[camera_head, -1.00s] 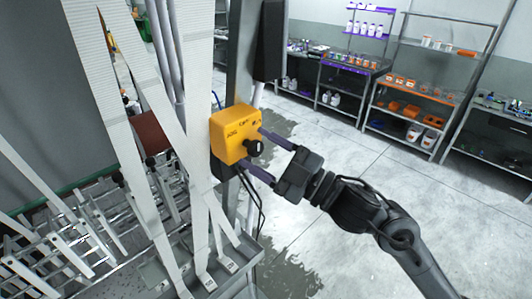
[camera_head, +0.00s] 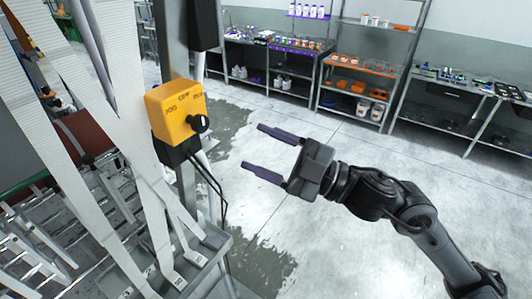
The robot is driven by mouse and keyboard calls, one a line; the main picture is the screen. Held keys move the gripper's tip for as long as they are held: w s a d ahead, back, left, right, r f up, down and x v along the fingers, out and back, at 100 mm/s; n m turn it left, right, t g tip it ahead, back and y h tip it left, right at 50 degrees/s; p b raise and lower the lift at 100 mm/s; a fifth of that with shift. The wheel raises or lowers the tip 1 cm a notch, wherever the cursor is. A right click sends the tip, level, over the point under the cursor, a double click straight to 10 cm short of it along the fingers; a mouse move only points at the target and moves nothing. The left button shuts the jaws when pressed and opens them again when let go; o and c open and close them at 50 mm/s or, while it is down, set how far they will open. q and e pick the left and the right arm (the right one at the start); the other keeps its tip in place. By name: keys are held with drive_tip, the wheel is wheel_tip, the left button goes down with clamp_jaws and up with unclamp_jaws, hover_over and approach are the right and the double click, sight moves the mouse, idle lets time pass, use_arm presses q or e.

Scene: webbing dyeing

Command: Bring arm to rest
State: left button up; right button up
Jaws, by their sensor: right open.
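My right gripper (camera_head: 260,150) is open and empty, its two purple-grey fingers pointing left. Bare floor shows behind and between the fingers. To its left is a yellow switch box (camera_head: 172,112) with a black knob (camera_head: 200,124) on its right face. The fingertips are apart from the box, with a clear gap. My right arm (camera_head: 385,195) reaches in from the lower right. My left gripper is not in view.
White webbing straps (camera_head: 90,130) hang at the left above a metal rack (camera_head: 30,240). A metal post and black cables (camera_head: 207,180) stand by the box. Shelves (camera_head: 365,68) with bottles and orange bins line the back wall. The concrete floor (camera_head: 330,250) is open around my arm.

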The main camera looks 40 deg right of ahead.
drive_tip(key=shift+f, duration=0.1)
idle(0.4)
drive_tip(key=s+a+f+m+g+h+p, duration=0.1)
drive_tip(key=s+f+m+g+h+p, duration=0.1)
drive_tip(key=f+m+h+p, duration=0.45)
drive_tip(key=s+a+f+m+g+h+p, duration=0.1)
drive_tip(key=s+a+f+m+h+p, duration=0.2)
drive_tip(key=f+m, duration=0.75)
drive_tip(key=s+d+f+n+g+h+p, duration=0.1)
drive_tip(key=s+d+f+g+h+p, duration=0.1)
drive_tip(key=s+f+g, duration=0.8)
drive_tip(key=s+d+f+h, duration=0.1)
drive_tip(key=s+f, duration=0.3)
drive_tip(key=f, duration=0.1)
drive_tip(key=shift+f+n, duration=0.3)
drive_tip(key=shift+f, duration=0.1)
